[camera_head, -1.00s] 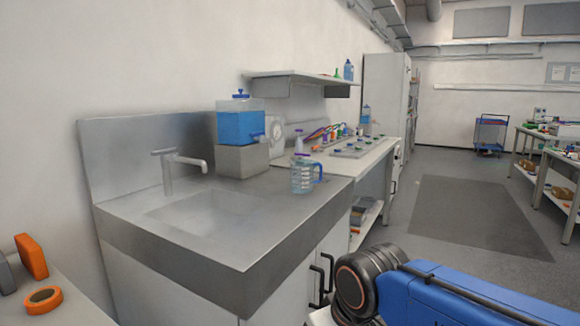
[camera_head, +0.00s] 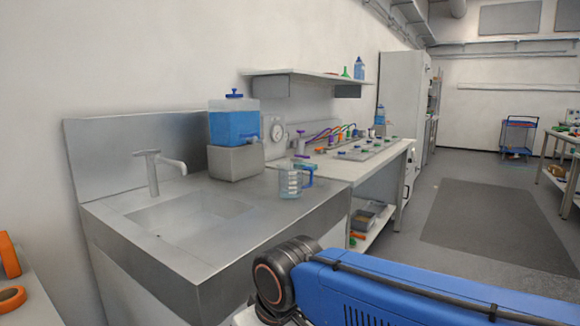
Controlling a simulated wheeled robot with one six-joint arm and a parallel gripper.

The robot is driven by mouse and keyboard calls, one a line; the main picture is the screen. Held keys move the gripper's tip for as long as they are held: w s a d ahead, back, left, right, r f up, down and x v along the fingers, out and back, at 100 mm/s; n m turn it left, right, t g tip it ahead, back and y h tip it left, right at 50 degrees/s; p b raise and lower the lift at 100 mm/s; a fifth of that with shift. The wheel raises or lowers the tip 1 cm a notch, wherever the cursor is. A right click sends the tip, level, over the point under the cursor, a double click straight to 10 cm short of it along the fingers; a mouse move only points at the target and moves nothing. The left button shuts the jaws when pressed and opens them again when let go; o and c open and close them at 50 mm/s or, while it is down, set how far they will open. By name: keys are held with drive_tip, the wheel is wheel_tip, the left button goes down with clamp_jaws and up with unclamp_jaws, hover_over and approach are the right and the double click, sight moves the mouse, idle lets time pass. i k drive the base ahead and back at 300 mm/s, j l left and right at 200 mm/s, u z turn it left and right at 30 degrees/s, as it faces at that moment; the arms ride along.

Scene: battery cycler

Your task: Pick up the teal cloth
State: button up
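I see no teal cloth in the camera_head view. My blue arm crosses the lower right of the view, with a dark rounded joint at its left end. My gripper is out of the picture, so I cannot see its fingers or anything in them.
A steel sink counter (camera_head: 150,258) fills the left, with a tap (camera_head: 152,170), a blue water container (camera_head: 233,122) and a clear jug (camera_head: 290,183). Beyond it stands a bench (camera_head: 385,155) under a shelf (camera_head: 310,74). Open floor with a dark mat (camera_head: 490,225) lies right. A blue cart (camera_head: 517,138) stands far back.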

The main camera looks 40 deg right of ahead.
sight(314, 166)
drive_tip(key=k+l+u, duration=0.1)
drive_tip(key=l+u, duration=0.25)
drive_tip(key=l, duration=2.15)
